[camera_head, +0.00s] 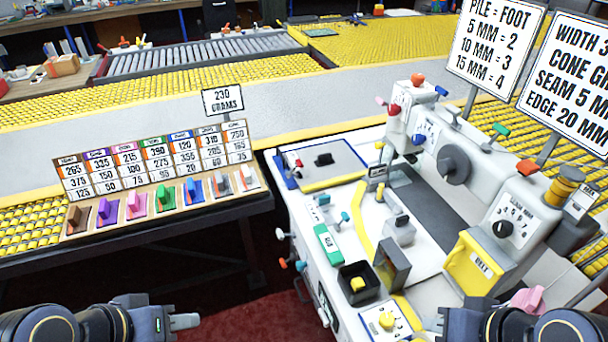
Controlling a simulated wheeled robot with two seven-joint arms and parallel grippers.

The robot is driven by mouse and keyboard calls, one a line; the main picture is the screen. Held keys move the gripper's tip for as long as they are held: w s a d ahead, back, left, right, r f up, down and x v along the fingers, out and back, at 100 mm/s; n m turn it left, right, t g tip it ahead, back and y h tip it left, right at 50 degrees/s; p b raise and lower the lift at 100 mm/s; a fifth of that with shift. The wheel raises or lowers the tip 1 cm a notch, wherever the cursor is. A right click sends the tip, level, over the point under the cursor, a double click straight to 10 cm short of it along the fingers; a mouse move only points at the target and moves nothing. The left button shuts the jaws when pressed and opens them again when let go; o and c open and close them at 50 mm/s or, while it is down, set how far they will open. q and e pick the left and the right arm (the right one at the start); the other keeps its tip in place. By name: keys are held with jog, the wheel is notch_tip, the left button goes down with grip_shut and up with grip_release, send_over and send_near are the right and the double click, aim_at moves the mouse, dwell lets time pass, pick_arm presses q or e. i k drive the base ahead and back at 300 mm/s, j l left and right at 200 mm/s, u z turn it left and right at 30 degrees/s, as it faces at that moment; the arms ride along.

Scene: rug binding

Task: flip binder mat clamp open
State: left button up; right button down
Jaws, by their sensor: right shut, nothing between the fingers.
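The white binder machine (335,235) fills the right half of the head view. Several small parts stand on its bed: a grey block with a loop handle (399,231), an upright dark grey frame (391,266), a green lever (328,244) and a teal-knobbed lever (342,219). No readable label shows which part is the mat clamp. My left gripper (186,321) is low at the left, over the dark red floor, apart from the machine; its finger opening is not clear. My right gripper (433,324) is shut and empty at the bottom, near the machine's front.
A rack of coloured tags (160,170) stands on the left table. A black box with a yellow button (358,284) and a yellow switch plate (386,320) sit near the machine's front edge. A yellow bin (471,266) and pink piece (527,299) are at right.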

aim_at(288, 174)
jog(key=k+l+u, duration=0.2)
jog(key=l, duration=0.25)
jog(key=k, duration=0.75)
jog(key=z, duration=2.35)
jog(key=j, duration=3.65)
jog(key=k, duration=0.1)
